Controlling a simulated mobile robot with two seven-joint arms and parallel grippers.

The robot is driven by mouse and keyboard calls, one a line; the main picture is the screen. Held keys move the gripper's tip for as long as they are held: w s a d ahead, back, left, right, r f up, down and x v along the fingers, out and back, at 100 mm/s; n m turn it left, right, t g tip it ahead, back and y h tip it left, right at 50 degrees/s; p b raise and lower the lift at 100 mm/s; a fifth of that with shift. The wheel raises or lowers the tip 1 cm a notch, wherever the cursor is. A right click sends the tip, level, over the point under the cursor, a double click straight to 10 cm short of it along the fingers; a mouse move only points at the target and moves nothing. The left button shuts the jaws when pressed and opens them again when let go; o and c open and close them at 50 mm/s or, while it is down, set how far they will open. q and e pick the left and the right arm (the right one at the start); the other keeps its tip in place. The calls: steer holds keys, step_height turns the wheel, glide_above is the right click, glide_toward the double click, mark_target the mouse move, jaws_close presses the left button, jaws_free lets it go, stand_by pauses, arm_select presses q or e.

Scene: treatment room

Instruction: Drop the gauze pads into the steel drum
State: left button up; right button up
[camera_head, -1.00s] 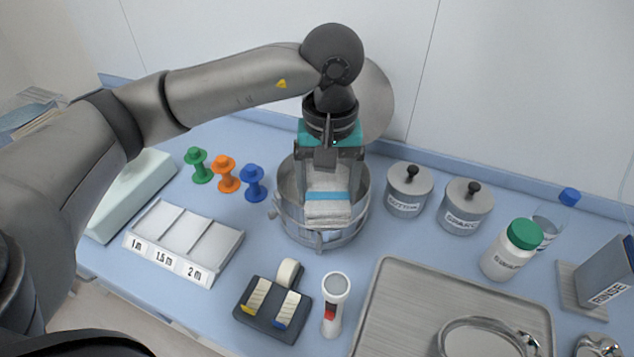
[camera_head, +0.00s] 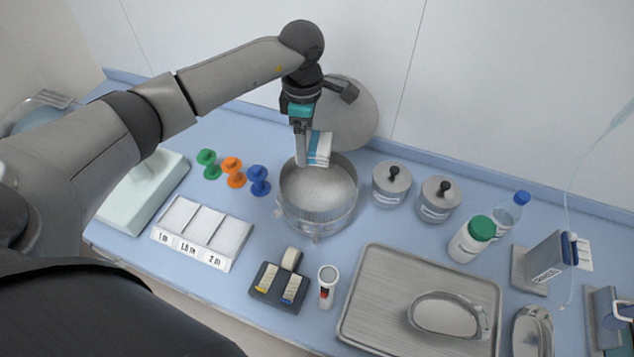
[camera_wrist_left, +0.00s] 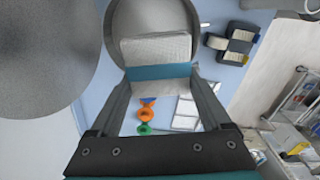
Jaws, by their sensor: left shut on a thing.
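The steel drum (camera_head: 318,200) stands on the blue counter, open at the top, with its round lid (camera_head: 348,115) tilted up behind it. My left gripper (camera_head: 308,153) is over the drum's back rim, shut on the gauze pads (camera_head: 321,148), a white stack with a blue band. In the left wrist view, the pads (camera_wrist_left: 157,48) sit between the two fingers of the left gripper (camera_wrist_left: 160,75), and part of the drum (camera_wrist_left: 125,25) shows beyond them. One finger partly hides the pads in the head view. My right gripper is out of view.
Green, orange and blue spools (camera_head: 233,171) stand left of the drum. Two lidded steel pots (camera_head: 391,190) stand close on its right.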

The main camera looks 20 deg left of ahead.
arm_select(q)
steer(key=shift+a+r+n+p, duration=0.1)
steer(key=shift+a+n+p, duration=0.3)
steer(key=shift+n, duration=0.2)
step_height(320, 180, down, 6)
steer(key=b, duration=0.4)
steer(key=o, duration=1.2)
steer(key=shift+c, duration=0.2)
